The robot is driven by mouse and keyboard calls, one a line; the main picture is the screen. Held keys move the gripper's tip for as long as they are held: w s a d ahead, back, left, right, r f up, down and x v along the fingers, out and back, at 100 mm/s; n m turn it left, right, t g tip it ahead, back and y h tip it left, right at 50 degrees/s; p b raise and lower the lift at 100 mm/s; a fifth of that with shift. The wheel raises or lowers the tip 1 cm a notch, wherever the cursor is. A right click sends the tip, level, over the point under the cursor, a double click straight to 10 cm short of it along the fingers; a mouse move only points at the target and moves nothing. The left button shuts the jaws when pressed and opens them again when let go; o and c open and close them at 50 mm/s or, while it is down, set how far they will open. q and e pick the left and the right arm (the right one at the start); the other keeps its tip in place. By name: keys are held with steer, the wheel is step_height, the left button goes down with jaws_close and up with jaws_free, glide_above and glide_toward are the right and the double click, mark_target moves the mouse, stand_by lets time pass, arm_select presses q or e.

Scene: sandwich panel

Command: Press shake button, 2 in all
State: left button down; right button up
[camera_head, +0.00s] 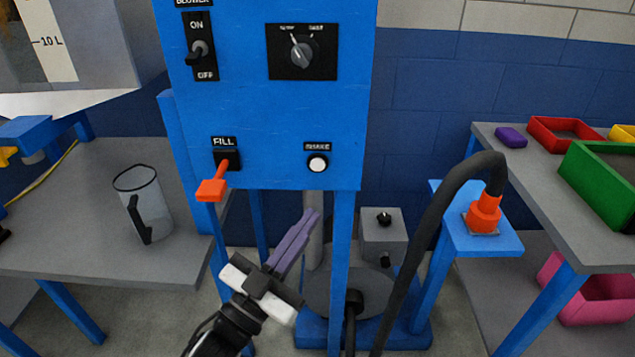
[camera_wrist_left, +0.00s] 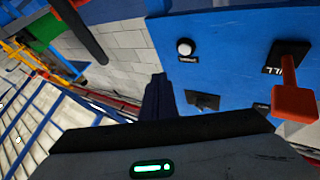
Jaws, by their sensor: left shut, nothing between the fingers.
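The white round shake button (camera_head: 318,164) sits on the lower right of the blue panel (camera_head: 262,112), under a SHAKE label. It also shows in the left wrist view (camera_wrist_left: 185,47), above and right of my fingertips. My left gripper (camera_head: 308,222) is shut and empty, its purple fingers pointing up and right. In the head view the fingertips are below the button and apart from it. In the left wrist view the dark fingers (camera_wrist_left: 158,92) show at the centre. My right gripper is in neither view.
A red FILL lever (camera_head: 212,188) sticks out left of the button. A blower switch (camera_head: 199,48) and a rotary knob (camera_head: 302,52) are higher on the panel. A clear jug (camera_head: 150,205) stands on the left table. A black hose (camera_head: 437,215) curves at the right.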

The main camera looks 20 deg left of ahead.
arm_select(q)
steer(key=r+h, duration=0.1)
steer(key=r+m+h, duration=0.1)
steer(key=shift+d+r+t, duration=0.3)
steer(key=shift+d+r, duration=0.05)
steer(key=shift+r, duration=0.05)
steer(key=b, duration=0.3)
glide_toward(318, 164)
steer(key=shift+w+d+r, duration=1.65)
steer(key=shift+d+r, duration=0.1)
steer(key=shift+w, duration=0.1)
stand_by(0.4)
steer(key=shift+w+a, duration=0.1)
steer(key=shift+w, duration=0.2)
